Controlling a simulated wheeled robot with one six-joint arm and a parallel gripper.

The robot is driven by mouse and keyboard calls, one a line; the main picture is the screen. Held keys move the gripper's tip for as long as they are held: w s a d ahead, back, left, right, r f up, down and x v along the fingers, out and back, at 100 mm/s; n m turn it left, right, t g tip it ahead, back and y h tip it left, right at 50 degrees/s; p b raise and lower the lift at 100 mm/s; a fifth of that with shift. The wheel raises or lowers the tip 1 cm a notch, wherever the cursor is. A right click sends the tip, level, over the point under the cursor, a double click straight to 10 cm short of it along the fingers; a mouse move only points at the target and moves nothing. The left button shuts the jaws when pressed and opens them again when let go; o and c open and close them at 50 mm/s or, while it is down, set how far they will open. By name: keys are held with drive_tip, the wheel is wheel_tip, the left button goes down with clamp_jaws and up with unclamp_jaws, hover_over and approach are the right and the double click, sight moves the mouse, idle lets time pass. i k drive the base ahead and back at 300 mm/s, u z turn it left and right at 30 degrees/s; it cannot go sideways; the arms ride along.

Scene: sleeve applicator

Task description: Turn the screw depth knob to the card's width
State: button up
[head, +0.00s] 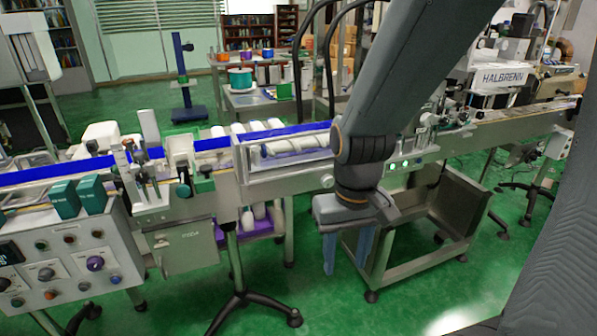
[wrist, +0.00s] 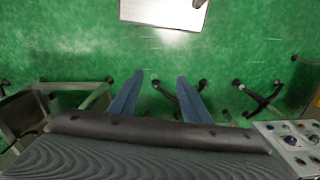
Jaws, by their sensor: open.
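My gripper (head: 346,264) hangs pointing down in front of the conveyor line in the head view. Its two blue fingers are apart with nothing between them. I cannot tell which knob is the screw depth knob. I cannot make out a card.
The conveyor with a blue belt (head: 37,173) runs across the head view, with a clear-sided box (head: 285,152) over it holding a white screw-like part. Stand legs (head: 255,308) spread on the floor. The front floor has some room.

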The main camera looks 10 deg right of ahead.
sight(327, 180)
drive_tip(key=z, duration=0.5)
drive_tip(key=k, duration=1.1)
drive_tip(key=u, duration=0.25)
drive_tip(key=i, duration=0.6)
drive_tip(key=z, duration=0.1)
